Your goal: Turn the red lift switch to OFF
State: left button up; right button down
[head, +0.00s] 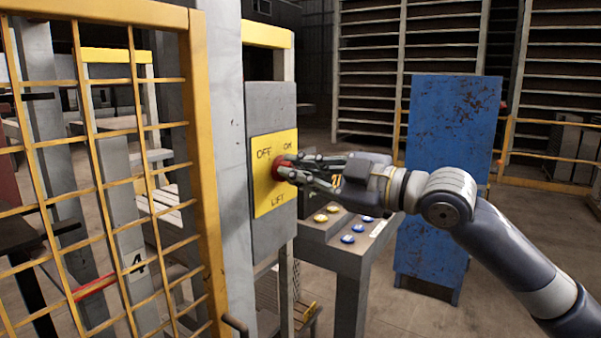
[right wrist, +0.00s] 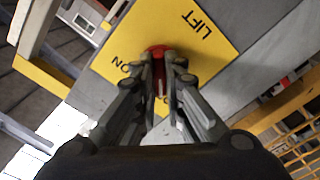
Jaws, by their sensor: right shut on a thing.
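The red lift switch (head: 280,167) sits on a yellow plate (head: 268,197) marked OFF, ON and LIFT. The plate is fixed to a grey box on a post. My right gripper (head: 290,168) reaches in from the right and is shut on the switch, its fingers on either side of it. In the right wrist view the red switch (right wrist: 158,50) shows between the fingertips, partly hidden by them. The fingers also cover part of the OFF lettering there, so the switch's exact pointing direction is hard to tell. My left gripper is not in view.
A yellow mesh gate (head: 205,150) stands left of the switch post. A grey console (head: 340,240) with yellow and blue buttons stands below my right gripper. A worn blue cabinet (head: 450,120) stands behind my arm. Open floor lies at the lower right.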

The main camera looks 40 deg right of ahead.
jog(key=c, duration=1.7)
grip_release()
jog(key=shift+s, duration=0.1)
jog(key=v, duration=1.1)
jog(key=shift+s+d, duration=0.15)
jog(key=shift+s, duration=0.25)
